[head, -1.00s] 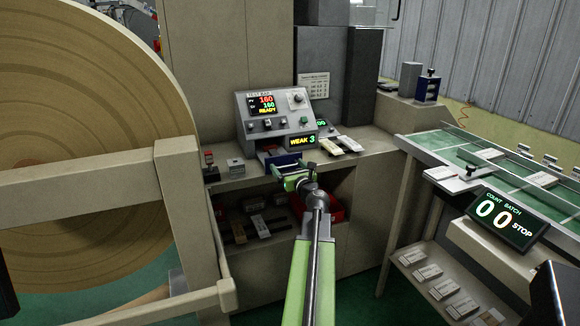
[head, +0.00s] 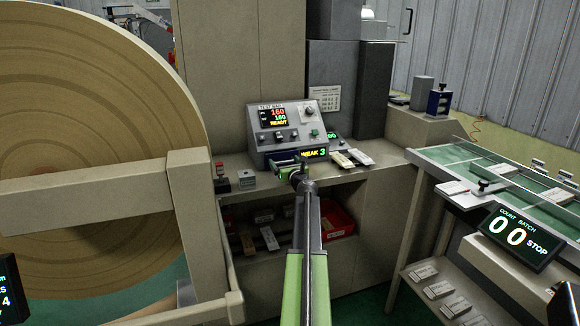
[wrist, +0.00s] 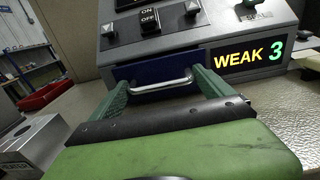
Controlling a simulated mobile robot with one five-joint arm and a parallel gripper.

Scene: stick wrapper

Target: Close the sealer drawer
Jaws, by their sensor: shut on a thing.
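The grey sealer (head: 255,130) stands on the bench, with READY on its upper screen and WEAK 3 on its lower display. In the wrist view, the sealer (wrist: 190,40) has a dark blue drawer front (wrist: 145,69) low on its face, with a silver bar handle (wrist: 165,87). The drawer front looks about level with the sealer's face. My gripper (wrist: 160,82) is shut on the drawer handle, one green finger at each end.
A large paper roll (head: 80,120) on a beige frame (head: 195,200) stands close on the left. A small grey block (head: 246,178) and pale samples (head: 352,157) flank the sealer. A red bin (head: 338,219) is on the shelf below. A green conveyor (head: 500,170) is at right.

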